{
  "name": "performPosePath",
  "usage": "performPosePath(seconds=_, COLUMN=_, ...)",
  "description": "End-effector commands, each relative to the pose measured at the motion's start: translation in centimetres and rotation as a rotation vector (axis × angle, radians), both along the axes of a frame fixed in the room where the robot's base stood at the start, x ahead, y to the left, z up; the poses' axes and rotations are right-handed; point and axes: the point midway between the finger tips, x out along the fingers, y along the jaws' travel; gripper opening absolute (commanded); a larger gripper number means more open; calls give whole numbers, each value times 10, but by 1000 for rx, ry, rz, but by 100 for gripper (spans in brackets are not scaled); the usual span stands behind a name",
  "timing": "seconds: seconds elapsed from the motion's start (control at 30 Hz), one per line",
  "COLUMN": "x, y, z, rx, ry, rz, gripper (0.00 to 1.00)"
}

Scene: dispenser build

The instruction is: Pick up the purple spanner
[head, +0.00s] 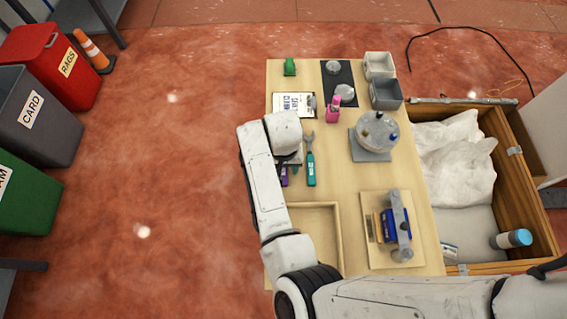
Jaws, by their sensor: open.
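The purple spanner lies on the wooden table in the head view. Only a small purple part of its handle (284,178) shows, beside my forearm; the rest is hidden under my arm and gripper. A teal spanner (311,168) lies just to its right, with its grey jaw toward the far edge. My gripper (291,160) is above the table at the purple spanner's far end, left of the teal spanner. It is open, and its fingers are mostly hidden by my wrist. I cannot tell how high it is above the spanner.
A pink object (333,110) and a white card (291,105) lie beyond my gripper. A round dispenser (378,131) stands right. A shallow wooden tray (334,236) and a board with a blue fixture (371,195) are nearer. Grey bins (386,93) stand far right.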

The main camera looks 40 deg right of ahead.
Motion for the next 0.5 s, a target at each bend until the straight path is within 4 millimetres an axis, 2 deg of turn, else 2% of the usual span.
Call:
performPosePath(seconds=0.07, x=0, y=0, z=0, rx=0, ry=0, rz=0, gripper=55)
performPosePath(seconds=0.5, x=0, y=0, z=0, rx=0, ry=0, rz=0, gripper=13)
